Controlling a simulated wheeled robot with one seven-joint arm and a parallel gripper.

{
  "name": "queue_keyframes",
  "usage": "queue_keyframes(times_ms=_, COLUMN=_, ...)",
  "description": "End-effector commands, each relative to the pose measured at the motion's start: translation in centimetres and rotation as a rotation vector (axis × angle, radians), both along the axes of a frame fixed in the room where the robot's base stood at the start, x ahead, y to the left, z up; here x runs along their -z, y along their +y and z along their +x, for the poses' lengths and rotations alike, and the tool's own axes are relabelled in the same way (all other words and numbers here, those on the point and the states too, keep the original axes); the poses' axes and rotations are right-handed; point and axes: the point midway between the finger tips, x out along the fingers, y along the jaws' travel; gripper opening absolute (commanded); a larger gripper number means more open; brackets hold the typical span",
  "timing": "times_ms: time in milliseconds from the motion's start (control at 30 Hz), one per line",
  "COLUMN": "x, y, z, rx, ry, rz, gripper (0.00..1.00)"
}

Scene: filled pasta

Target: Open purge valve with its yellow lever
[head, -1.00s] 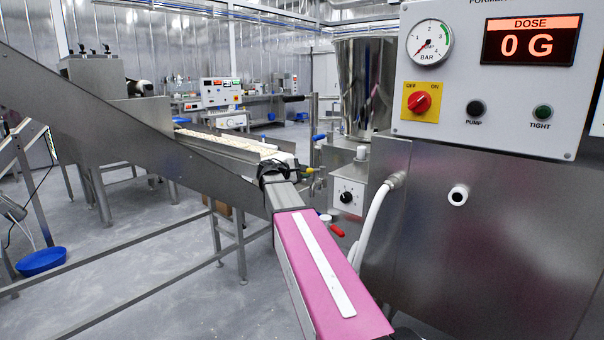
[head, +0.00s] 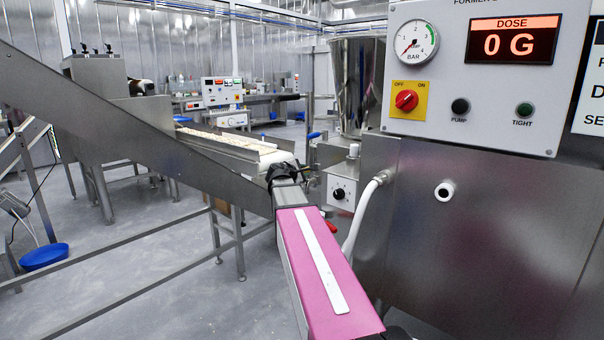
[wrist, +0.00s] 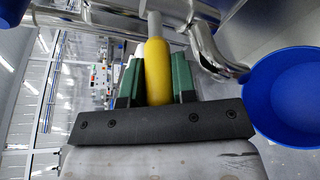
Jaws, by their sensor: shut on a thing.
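The yellow lever (wrist: 157,72) stands between the green fingers of my gripper (wrist: 157,80) in the wrist view. The fingers are shut on it, one on each side. The lever's upper end meets a grey metal stem (wrist: 154,25) beside shiny steel pipes (wrist: 205,40), which I take to be the purge valve's pipework. The valve body is not clear to see. In the head view, my pink and grey arm reaches forward past the steel machine, and its dark wrist hides the lever.
A blue round container (wrist: 255,112) is close to my gripper's right in the wrist view. In the head view, the steel machine (head: 480,230) with its control panel (head: 450,90) stands right of my arm. A white hose (head: 358,215) and a sloping conveyor (head: 110,110) flank it.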

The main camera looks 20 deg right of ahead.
Motion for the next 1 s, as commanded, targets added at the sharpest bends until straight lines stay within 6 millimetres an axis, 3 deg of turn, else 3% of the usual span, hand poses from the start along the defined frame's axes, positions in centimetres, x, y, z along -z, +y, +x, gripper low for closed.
queue_keyframes(times_ms=167, x=0.1, y=0.1, z=-0.2, rx=-0.001, ry=0.002, rz=-0.001, gripper=0.0)
queue_keyframes(times_ms=200, x=0.1, y=0.1, z=-0.2, rx=-0.001, ry=0.002, rz=-0.001, gripper=0.29)
queue_keyframes(times_ms=267, x=0.1, y=0.0, z=-0.2, rx=-0.001, ry=0.002, rz=0.001, gripper=0.48)
queue_keyframes(times_ms=300, x=0.1, y=0.1, z=-0.2, rx=-0.001, ry=0.002, rz=0.001, gripper=0.51)
queue_keyframes(times_ms=667, x=-0.1, y=0.7, z=-0.7, rx=0.0, ry=0.001, rz=-0.001, gripper=0.51)
queue_keyframes(times_ms=1000, x=-1.4, y=5.3, z=-4.3, rx=-0.001, ry=0.0, rz=0.0, gripper=0.51)
